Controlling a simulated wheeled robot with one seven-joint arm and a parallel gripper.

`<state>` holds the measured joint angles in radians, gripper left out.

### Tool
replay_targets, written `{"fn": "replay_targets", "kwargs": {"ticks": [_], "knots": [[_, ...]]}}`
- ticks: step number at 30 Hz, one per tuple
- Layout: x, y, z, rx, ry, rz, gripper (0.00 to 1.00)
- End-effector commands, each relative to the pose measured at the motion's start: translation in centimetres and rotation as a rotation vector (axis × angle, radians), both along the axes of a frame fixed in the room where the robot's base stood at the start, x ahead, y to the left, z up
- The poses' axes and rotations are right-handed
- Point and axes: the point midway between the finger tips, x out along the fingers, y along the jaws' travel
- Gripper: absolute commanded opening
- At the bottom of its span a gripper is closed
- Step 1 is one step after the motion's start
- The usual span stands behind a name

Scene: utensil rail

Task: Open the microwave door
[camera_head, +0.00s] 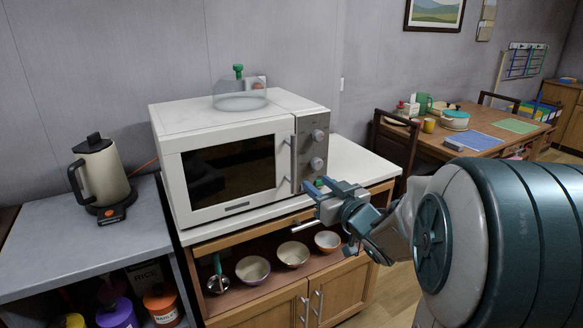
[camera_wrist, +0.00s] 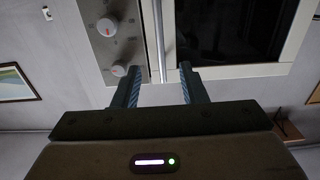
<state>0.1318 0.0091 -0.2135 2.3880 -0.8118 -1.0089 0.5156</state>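The white microwave (camera_head: 235,155) stands on a wooden cabinet, and its dark-windowed door (camera_head: 228,172) is shut. A vertical door handle (camera_head: 294,165) runs along the door's right edge, beside the grey panel with knobs (camera_head: 311,150). My gripper (camera_head: 309,204) is in front of the microwave's lower right corner. In the wrist view my gripper (camera_wrist: 159,68) is open, with its two fingers apart. The handle bar (camera_wrist: 158,38) appears in the gap between them, beyond the tips. The fingers do not close on it, and the exact distance is hard to tell.
A glass lid (camera_head: 240,101) with a green knob lies on top of the microwave. A kettle (camera_head: 100,175) stands on the left counter. Bowls (camera_head: 292,254) sit on the open shelf below. A dining table (camera_head: 483,140) with chairs is at the back right.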

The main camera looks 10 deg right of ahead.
Motion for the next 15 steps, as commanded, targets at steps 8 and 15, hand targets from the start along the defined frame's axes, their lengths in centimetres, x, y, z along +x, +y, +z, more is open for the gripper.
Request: {"fn": "replay_targets", "kwargs": {"ticks": [8, 15], "knots": [[5.1, 1.8, -0.1, -0.001, 0.003, 0.002, 0.39], [9.6, 3.3, 0.0, -0.001, 0.002, 0.001, 0.39]]}}
